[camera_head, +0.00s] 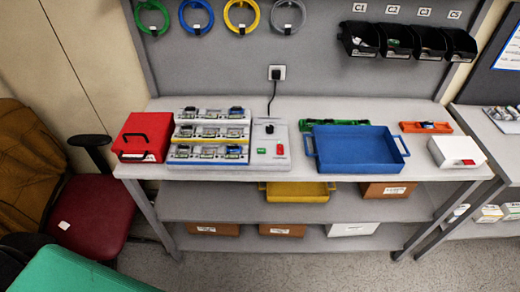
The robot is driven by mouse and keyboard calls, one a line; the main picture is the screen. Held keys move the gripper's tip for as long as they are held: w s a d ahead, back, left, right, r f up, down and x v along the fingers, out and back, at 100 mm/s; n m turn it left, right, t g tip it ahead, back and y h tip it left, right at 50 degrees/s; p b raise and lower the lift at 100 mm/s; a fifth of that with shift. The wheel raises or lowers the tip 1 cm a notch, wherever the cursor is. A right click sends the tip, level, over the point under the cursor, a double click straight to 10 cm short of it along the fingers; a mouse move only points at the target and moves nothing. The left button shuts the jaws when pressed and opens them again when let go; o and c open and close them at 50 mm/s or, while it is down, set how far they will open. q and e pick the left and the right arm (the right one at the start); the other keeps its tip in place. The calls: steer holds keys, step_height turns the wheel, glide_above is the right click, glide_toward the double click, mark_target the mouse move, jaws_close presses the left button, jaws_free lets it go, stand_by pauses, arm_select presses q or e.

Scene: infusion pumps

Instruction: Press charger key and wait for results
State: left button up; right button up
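A grey charger panel (270,158) sits on the workbench, with a black knob on top and its cable running up to a wall socket. It has a red key (280,149) and a green key (262,151) near its front edge. A stepped rack (208,160) with white, yellow and blue tiers stands directly left of the panel and holds several small devices. Any small indicator lights on them are too small to read. Neither of my grippers shows in this view.
A red case (143,138) stands left of the rack. A blue tray (355,150), a green holder (333,124), an orange holder (426,128) and a white box (457,152) are to the right. A red chair (92,210) stands at left. The bench front strip is narrow.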

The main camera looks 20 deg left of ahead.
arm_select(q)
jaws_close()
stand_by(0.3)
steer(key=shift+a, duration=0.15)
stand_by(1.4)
